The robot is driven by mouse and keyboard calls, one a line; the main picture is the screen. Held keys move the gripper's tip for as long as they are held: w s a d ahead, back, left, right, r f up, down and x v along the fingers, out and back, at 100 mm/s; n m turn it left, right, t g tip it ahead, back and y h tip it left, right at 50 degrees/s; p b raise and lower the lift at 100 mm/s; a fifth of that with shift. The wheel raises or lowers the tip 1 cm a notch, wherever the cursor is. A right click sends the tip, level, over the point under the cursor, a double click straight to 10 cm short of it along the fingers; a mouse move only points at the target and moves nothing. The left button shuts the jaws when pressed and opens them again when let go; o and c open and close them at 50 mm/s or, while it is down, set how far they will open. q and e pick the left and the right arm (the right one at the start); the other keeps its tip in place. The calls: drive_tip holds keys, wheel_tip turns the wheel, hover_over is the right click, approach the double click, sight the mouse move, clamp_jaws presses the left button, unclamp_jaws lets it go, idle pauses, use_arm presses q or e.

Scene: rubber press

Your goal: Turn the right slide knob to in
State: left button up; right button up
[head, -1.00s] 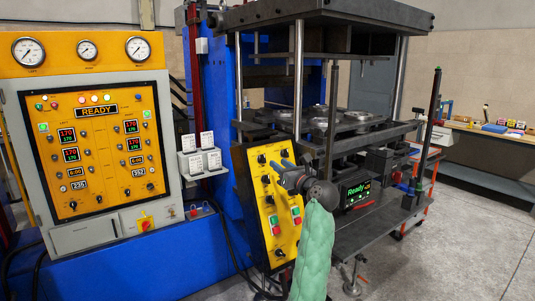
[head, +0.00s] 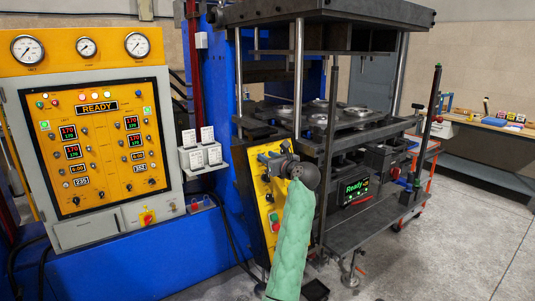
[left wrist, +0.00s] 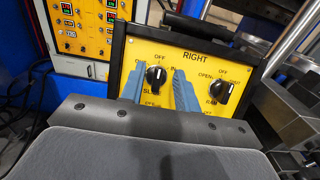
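The yellow panel marked RIGHT (left wrist: 192,58) faces me in the left wrist view; it also shows in the head view (head: 270,222), partly behind my left arm. The black right slide knob (left wrist: 155,77) is at the panel's left, its label partly hidden. A white mark shows on its upper part. My left gripper (left wrist: 158,88) is open, with one blue finger on each side of this knob. I cannot tell whether the fingers touch it. My right gripper is not in view.
The RAM knob (left wrist: 221,92) is just right of the slide knob. A large control cabinet (head: 97,140) is at the left. Open floor lies at the right.

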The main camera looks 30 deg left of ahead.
use_arm(q)
drive_tip(key=shift+w+a, duration=0.1)
drive_tip(key=shift+a, duration=0.2)
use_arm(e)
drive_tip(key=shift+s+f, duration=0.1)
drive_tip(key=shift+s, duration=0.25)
use_arm(q)
drive_tip(key=shift+c, duration=0.2)
clamp_jaws()
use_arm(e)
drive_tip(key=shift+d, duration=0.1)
